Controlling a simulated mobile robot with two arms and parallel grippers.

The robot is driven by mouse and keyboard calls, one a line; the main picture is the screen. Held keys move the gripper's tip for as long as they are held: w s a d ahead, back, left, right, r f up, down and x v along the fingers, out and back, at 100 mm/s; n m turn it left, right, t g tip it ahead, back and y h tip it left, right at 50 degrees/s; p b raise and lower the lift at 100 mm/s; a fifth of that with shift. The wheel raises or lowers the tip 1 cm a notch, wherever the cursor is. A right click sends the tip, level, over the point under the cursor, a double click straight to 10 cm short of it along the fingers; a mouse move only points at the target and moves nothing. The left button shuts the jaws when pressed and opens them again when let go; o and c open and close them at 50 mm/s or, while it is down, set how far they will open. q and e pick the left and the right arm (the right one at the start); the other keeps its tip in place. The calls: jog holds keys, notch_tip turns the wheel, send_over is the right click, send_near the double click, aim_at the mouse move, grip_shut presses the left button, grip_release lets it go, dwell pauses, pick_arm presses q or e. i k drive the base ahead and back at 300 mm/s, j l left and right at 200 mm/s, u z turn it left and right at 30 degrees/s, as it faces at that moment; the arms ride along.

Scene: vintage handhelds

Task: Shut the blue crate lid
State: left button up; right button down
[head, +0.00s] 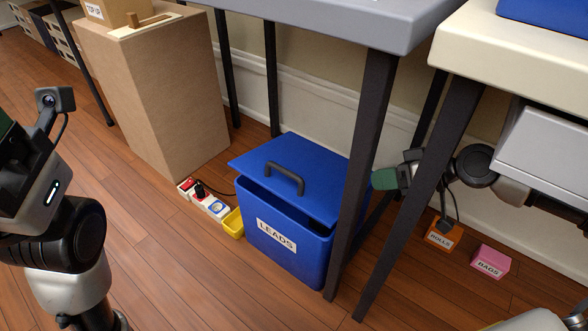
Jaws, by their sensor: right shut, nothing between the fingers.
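The blue crate (288,248), labelled LEADS, stands on the floor below the grey table. Its blue lid (308,165) with a dark handle (285,179) lies over the top but not flush. A dark gap shows along the front, and the lid's left corner sticks out past the crate. A table leg hides part of the crate's right side. My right gripper (384,179) is shut and empty, with green fingertips, to the right of the lid near the table legs. My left gripper (6,135) is at the left edge, its fingers mostly cut off.
Dark table legs (366,160) stand close to the crate's right side. A power strip (208,203) and a small yellow bin (233,223) are on its left. A tall cardboard box (150,100) stands behind left. Orange (444,235) and pink (490,261) boxes lie right. Floor in front is clear.

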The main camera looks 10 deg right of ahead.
aim_at(307, 175)
jog(key=k+l, duration=0.7)
jog(key=l, duration=0.15)
jog(key=k+l, duration=0.75)
jog(key=l, duration=0.1)
